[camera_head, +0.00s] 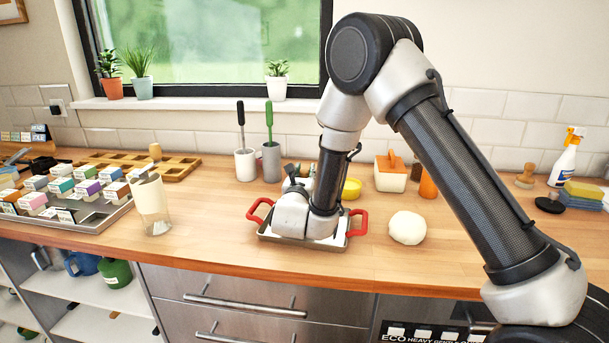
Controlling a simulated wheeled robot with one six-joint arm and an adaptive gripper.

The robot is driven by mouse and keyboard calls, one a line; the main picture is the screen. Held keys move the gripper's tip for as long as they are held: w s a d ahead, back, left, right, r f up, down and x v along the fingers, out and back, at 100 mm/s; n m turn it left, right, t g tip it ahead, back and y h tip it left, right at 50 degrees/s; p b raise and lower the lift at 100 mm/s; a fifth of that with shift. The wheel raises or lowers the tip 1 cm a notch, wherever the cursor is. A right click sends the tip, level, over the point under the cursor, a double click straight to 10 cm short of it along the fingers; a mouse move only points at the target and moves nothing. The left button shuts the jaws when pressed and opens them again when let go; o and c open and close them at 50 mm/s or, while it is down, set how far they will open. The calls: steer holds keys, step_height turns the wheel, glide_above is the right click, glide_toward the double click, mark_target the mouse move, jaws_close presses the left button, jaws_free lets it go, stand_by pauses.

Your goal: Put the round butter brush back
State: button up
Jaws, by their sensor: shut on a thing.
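I cannot pick out the round butter brush for certain. To the left of my gripper, a dark-handled utensil (241,114) stands upright in a white cup (245,166). A green-handled utensil (269,118) stands in a grey cup (271,163). The lower ends of both utensils are inside the cups and hidden.
A dough ball (407,228) lies right of the tray. A yellow bowl (351,188) and an orange-and-white box (391,174) stand behind. A glass (153,207) and a tray of small boxes (93,224) are at left. The counter's front right is clear.

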steer(key=o, duration=1)
steer(key=shift+f, duration=0.1)
steer(key=shift+o, duration=0.2)
